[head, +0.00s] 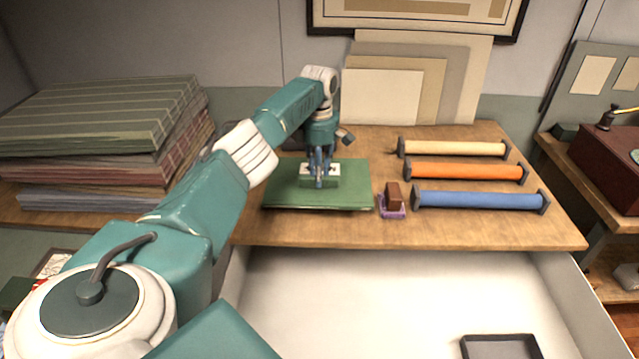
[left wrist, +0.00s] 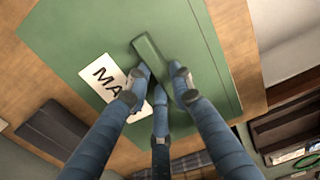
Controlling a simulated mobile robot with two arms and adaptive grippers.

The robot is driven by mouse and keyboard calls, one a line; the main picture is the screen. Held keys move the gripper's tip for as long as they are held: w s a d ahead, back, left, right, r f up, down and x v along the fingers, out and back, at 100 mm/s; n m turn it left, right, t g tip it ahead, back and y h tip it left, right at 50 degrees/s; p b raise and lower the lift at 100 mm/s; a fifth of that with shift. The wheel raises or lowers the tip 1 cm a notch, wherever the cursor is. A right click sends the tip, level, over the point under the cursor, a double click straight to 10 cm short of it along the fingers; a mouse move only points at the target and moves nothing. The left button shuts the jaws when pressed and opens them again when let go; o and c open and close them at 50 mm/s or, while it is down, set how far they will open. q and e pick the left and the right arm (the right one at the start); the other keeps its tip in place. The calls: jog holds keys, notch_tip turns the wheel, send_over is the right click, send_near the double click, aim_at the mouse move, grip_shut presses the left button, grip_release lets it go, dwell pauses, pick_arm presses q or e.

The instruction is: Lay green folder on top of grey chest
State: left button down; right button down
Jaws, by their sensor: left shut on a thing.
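The green folder (head: 350,175) lies flat on, or just above, the wooden top, with a white label on it. It also shows in the left wrist view (left wrist: 95,35), where the label reads "MA" and a raised green strip (left wrist: 150,55) runs across the folder. My left gripper (head: 319,183) points down over the folder. In the left wrist view its fingers (left wrist: 160,88) are closed on the raised strip. I cannot make out for certain which thing is the grey chest. My right gripper is not in view.
A purple stand with a brown block (head: 393,198) is close right of the folder. Rolls in cream, orange and blue (head: 480,200) lie beyond it. A stack of striped cloths (head: 95,115) is at left. Below the wooden top (head: 500,232) an open pale drawer (head: 390,290) holds a dark tray (head: 500,340).

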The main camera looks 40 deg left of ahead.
pick_arm(q)
notch_tip(320, 180, down, 4)
jog(key=shift+r, duration=0.15)
jog(key=shift+f, duration=0.3)
jog(key=c, duration=1.5)
grip_release()
jog(key=shift+f, duration=0.1)
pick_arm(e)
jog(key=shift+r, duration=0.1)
pick_arm(q)
jog(key=shift+r, duration=0.2)
notch_tip(320, 180, up, 11)
jog(key=shift+r+b, duration=0.1)
jog(key=shift+b, duration=1.05)
jog(key=shift+r, duration=0.4)
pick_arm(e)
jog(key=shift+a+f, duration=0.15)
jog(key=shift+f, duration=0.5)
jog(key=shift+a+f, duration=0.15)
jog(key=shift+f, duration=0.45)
